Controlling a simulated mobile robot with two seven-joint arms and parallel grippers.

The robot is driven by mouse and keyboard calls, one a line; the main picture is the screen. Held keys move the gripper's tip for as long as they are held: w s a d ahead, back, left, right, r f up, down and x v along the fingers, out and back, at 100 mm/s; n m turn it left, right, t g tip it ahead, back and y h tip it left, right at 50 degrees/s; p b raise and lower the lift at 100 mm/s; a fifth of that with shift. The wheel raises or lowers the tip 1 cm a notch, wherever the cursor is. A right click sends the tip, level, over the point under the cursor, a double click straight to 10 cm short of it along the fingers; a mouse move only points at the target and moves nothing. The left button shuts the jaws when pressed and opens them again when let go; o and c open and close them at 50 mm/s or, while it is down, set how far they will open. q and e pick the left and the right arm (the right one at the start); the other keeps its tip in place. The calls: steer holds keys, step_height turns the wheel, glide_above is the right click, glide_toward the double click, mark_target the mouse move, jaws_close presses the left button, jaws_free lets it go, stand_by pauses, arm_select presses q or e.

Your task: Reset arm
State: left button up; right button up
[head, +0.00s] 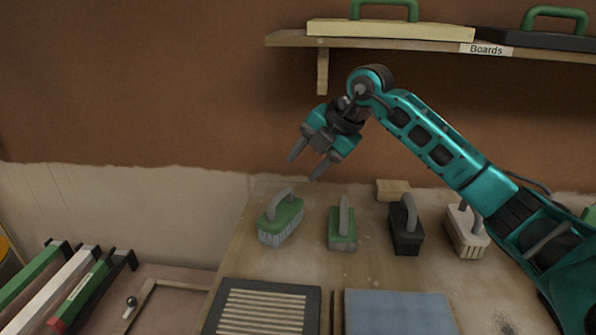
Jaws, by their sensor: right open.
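My right arm reaches in from the right in the head view, with its teal links bent over the table. My right gripper (305,163) hangs open and empty in the air, pointing down and to the left, above the brushes. It touches nothing that I can see. My left gripper does not show.
Below stand a green brush (281,222), a narrower green tool (342,232), a black brush (406,232) and a pale brush (466,236), on the wooden table (370,272). A slatted black board (265,308) and blue pad (398,312) lie in front. A shelf (375,43) holds boards above.

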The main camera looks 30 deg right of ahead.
steer(key=shift+s+d+r, duration=0.1)
steer(key=shift+r, duration=0.1)
stand_by(0.4)
